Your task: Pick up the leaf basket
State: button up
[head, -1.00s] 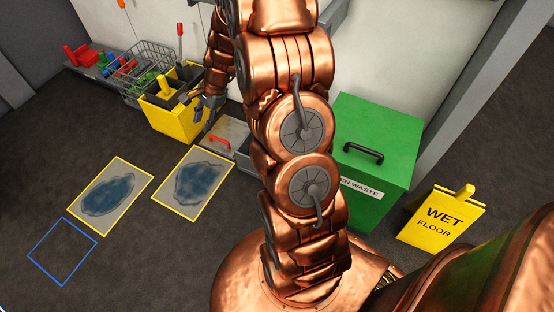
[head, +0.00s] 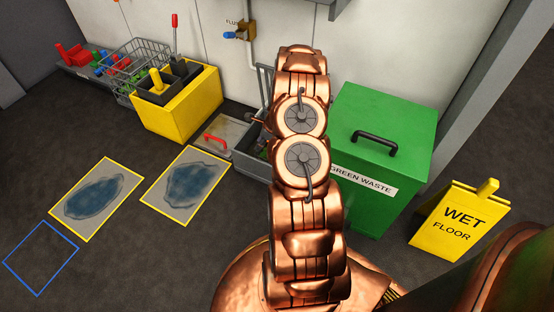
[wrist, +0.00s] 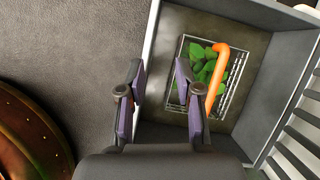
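The leaf basket (wrist: 233,98) is a small wire basket holding green leaves (wrist: 203,67), with an orange handle (wrist: 217,72) across its right side in the wrist view. It sits inside a grey open-topped box (wrist: 254,135). My gripper (wrist: 160,92) is open and empty. Its left finger is over the floor outside the box's left wall, and its right finger overlaps the basket's left edge in the picture. I cannot tell the height between them. In the head view the grey box (head: 246,163) is mostly behind my arm, which hides the basket and my gripper.
A grey upright grating (wrist: 292,135) stands along the box's right side. A shallow tray with a red handle (head: 215,140) lies left of the box. A yellow bucket (head: 190,112), green waste bin (head: 385,125) and wet floor sign (head: 455,220) stand nearby. Floor in front is clear.

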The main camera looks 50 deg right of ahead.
jog(key=s+d+f+m, duration=0.1)
jog(key=f, duration=0.2)
jog(key=s+d+f+m+b, duration=0.1)
jog(key=d+f, duration=0.1)
jog(key=f, duration=0.1)
jog(key=s+d+f+m+h+b, duration=0.1)
jog(key=d+f, duration=0.1)
jog(key=f, duration=0.1)
jog(key=shift+s+f, duration=0.3)
jog(key=shift+f, duration=0.05)
jog(key=shift+b+x, duration=0.4)
jog(key=shift+x, duration=0.4)
jog(key=shift+b+x, duration=1.55)
jog(key=shift+x, duration=1.55)
jog(key=shift+s, duration=0.1)
grip_shut()
